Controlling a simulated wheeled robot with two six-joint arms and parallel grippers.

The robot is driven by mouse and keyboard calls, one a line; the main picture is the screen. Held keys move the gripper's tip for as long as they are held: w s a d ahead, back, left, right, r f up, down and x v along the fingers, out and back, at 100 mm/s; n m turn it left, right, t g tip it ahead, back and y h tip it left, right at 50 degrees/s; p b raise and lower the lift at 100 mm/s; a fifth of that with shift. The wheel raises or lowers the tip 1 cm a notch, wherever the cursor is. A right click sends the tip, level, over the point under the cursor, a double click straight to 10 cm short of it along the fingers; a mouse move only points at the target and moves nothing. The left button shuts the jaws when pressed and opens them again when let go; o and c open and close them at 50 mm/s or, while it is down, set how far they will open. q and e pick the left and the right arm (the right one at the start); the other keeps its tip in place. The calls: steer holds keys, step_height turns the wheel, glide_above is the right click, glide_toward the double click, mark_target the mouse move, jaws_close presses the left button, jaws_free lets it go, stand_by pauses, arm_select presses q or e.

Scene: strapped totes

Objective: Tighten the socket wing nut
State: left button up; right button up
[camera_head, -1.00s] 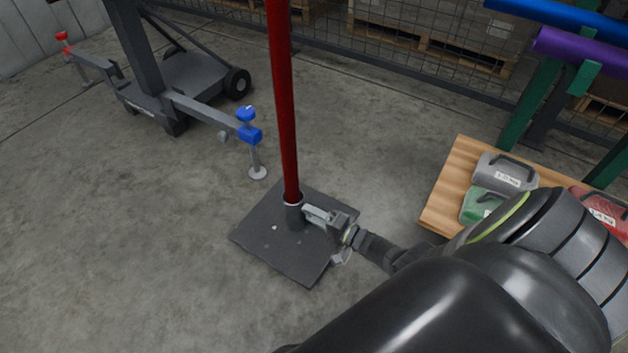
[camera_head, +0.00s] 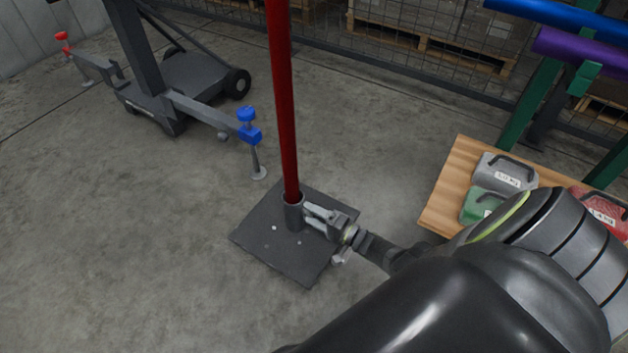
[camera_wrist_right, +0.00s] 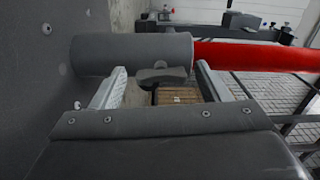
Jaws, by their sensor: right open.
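The socket (camera_head: 293,217) is a short grey tube standing on a dark square base plate (camera_head: 262,258). A red pole (camera_head: 284,110) stands upright in it. In the right wrist view the socket (camera_wrist_right: 125,54) lies sideways across the top, with the red pole (camera_wrist_right: 255,56) coming out of its right end. The dark wing nut (camera_wrist_right: 160,74) sits on the socket's side, between the two fingers of my right gripper (camera_wrist_right: 161,76). Those fingers are apart, with gaps on both sides of the nut. In the head view my right gripper (camera_head: 309,215) is at the socket's right side. My left gripper is not in view.
A wooden board (camera_head: 443,200) with grey (camera_head: 503,172), green (camera_head: 480,204) and red weights is at the right. A wheeled grey stand with a blue clamp (camera_head: 249,133) is at the upper left. A rack holds blue and purple rolls at the upper right. Floor at left is clear.

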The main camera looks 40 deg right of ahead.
steer(key=p+v, duration=0.2)
steer(key=v, duration=1.5)
steer(key=shift+s+p, duration=0.25)
steer(key=shift+p, duration=0.1)
steer(key=shift+w+d, duration=0.1)
